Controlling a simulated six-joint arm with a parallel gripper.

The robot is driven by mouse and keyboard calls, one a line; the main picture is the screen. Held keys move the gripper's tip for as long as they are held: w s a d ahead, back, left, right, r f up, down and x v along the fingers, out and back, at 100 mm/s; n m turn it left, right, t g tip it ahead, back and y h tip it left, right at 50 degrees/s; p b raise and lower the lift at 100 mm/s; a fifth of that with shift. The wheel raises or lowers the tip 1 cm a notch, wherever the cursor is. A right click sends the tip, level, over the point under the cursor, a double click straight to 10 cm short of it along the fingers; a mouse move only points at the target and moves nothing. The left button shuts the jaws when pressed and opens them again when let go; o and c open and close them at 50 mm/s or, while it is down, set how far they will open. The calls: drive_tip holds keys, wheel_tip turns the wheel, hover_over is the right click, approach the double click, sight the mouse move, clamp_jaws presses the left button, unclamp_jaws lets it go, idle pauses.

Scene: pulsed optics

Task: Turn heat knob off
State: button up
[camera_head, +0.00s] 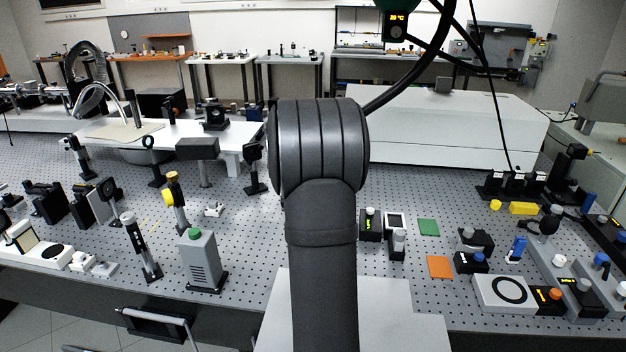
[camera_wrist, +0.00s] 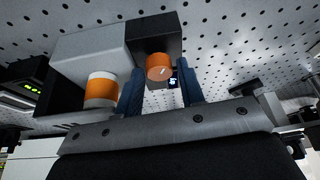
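In the wrist view, an orange knob (camera_wrist: 159,67) with a small white mark sits on a black block (camera_wrist: 155,32). My gripper (camera_wrist: 161,85) is open, its two dark blue fingers on either side of this knob, with a gap visible on each side. A second knob, white with an orange band (camera_wrist: 101,90), is left of the fingers. I cannot tell which knob is the heat knob. In the head view, my gripper is not visible; my arm fills the middle.
A pale grey box (camera_wrist: 92,52) adjoins the black block. In the head view, a white plate with a black ring (camera_head: 490,293) stands at right beside a black unit with an orange knob (camera_head: 556,293). Several optics stand on the perforated table, including a grey box with a green button (camera_head: 201,262).

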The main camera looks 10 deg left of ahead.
drive_tip(key=m+h, duration=0.1)
drive_tip(key=m, duration=0.2)
drive_tip(key=shift+a+m, duration=0.1)
drive_tip(key=shift+m, duration=0.3)
drive_tip(key=shift+r+h, duration=0.25)
drive_tip(key=shift+h, duration=0.05)
drive_tip(key=v, duration=1.7)
drive_tip(key=d+n+y, duration=0.1)
drive_tip(key=d+n, duration=0.1)
drive_tip(key=n, duration=0.5)
drive_tip(key=d+n+y, duration=0.1)
drive_tip(key=d+n, duration=0.1)
drive_tip(key=n, duration=0.5)
drive_tip(key=d+r+n+y, duration=0.1)
drive_tip(key=n, duration=0.5)
drive_tip(key=shift+d+n, duration=0.4)
drive_tip(key=shift+w, duration=0.1)
